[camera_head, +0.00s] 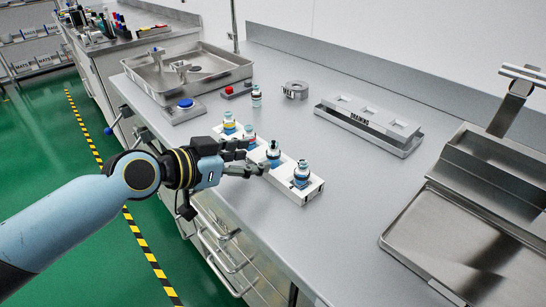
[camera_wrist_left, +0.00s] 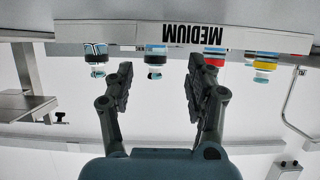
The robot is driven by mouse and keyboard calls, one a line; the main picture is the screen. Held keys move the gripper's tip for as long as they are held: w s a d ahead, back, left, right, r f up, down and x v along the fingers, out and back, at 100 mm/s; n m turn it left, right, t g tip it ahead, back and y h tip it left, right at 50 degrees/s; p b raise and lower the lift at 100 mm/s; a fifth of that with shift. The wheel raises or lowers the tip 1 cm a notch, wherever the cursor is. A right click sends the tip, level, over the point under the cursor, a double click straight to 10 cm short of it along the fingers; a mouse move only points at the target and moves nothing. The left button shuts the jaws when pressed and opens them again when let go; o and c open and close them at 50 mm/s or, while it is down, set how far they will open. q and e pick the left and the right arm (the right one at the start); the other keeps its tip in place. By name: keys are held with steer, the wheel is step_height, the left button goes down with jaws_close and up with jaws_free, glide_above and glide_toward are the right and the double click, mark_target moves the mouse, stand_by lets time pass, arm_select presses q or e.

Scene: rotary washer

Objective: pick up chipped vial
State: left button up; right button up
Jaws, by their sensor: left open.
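A white rack (camera_head: 310,193) on the grey counter holds several small vials in a row. Another vial (camera_head: 256,96) stands alone farther back. I cannot tell which is chipped. My left gripper (camera_head: 256,161) is open beside the rack. My right gripper is out of view.
A blue button (camera_head: 185,103) and a red button (camera_head: 229,89) stand near a metal basin (camera_head: 215,60). A grey ring-shaped holder (camera_head: 295,89) and a labelled draining rack (camera_head: 368,122) are behind. A steel tray (camera_head: 455,245) is at right. The counter between is clear.

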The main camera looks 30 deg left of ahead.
mark_target(268, 156)
arm_select(q)
steer(key=x, duration=0.4)
steer(key=shift+w+d+r, duration=0.2)
steer(key=shift+d+r, duration=0.1)
steer(key=shift+d, duration=0.15)
steer(key=shift+s, duration=0.1)
steer(key=shift+f, duration=0.1)
steer(key=shift+c, duration=0.5)
